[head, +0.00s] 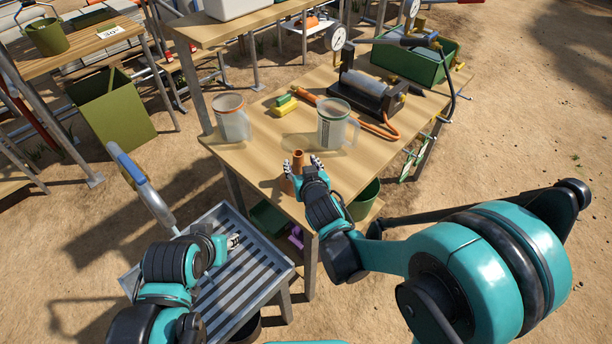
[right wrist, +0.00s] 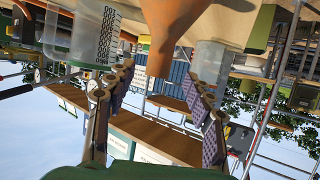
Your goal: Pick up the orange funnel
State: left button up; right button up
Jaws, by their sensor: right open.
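The orange funnel (head: 298,161) stands on the wooden table near its front corner, with its narrow spout pointing up. My right gripper (head: 304,168) is open at the funnel, its fingers partly hiding it. In the right wrist view, which looks upside down, the funnel (right wrist: 168,30) hangs from the top, its spout tip between the two open fingers (right wrist: 158,88). Gaps show between the funnel and both fingers. My left gripper (head: 233,242) is over the grey slatted metal table, and its jaws are too small to read.
A clear measuring jug (head: 337,128) stands just behind the funnel, and another jug (head: 232,120) is further left. Green and yellow blocks (head: 284,105) lie between them. A hand pump with gauge (head: 368,85) and orange hose is at the back right. A slatted metal table (head: 212,285) is front left.

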aim_at(300, 160)
jog(key=b+x, duration=0.2)
jog(key=x, duration=0.2)
jog(key=shift+w+d+f, duration=0.1)
jog(key=shift+w+f, duration=0.15)
jog(key=shift+f, duration=0.05)
jog(key=shift+w+f, duration=0.1)
jog(key=shift+w, duration=0.25)
jog(key=shift+s, duration=0.1)
jog(key=c, duration=0.3)
grip_shut()
